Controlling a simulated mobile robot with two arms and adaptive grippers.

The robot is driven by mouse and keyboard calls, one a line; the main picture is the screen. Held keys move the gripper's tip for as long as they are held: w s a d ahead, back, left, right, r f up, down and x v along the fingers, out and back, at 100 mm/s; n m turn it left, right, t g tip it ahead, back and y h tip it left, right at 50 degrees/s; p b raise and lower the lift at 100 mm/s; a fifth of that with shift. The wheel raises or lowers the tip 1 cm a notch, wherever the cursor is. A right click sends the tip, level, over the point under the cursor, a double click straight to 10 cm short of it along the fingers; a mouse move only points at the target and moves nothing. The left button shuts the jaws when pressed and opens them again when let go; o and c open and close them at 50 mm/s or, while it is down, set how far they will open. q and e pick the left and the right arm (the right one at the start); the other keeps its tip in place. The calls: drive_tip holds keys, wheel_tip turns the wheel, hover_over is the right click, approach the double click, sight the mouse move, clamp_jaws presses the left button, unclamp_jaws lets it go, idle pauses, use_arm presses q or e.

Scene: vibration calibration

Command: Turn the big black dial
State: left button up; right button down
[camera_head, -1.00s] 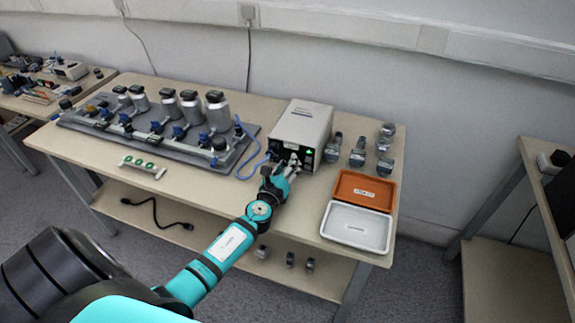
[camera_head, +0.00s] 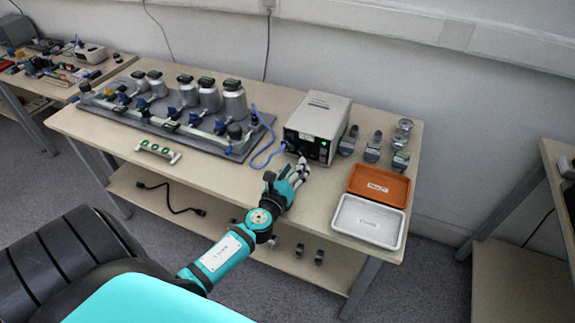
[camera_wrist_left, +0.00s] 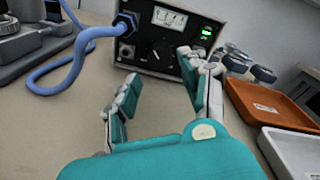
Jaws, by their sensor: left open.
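The instrument box (camera_head: 318,115) is a light grey case with a dark front panel, on the table. In the left wrist view its panel (camera_wrist_left: 125,50) shows a needle meter, a green lit display and a blue cable plugged in at the upper left. A black dial (camera_wrist_left: 160,48) with a light pointer mark sits below the meter. My left gripper (camera_head: 301,170) is just in front of the panel. In the left wrist view its fingers (camera_wrist_left: 163,78) are spread and empty, with the dial ahead between them; they look apart from it. My right gripper is not in view.
A grey rack with several metal canisters (camera_head: 234,100) stands to the left. The blue cable (camera_head: 262,155) loops on the table. Several metal sensor pieces (camera_head: 373,147) stand right of the box. An orange tray (camera_head: 378,186) and a white tray (camera_head: 368,220) lie at the front right.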

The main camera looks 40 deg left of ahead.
use_arm(q)
drive_tip(key=v, duration=0.5)
drive_tip(key=shift+s+r, duration=0.1)
drive_tip(key=shift+s, duration=0.1)
idle(0.3)
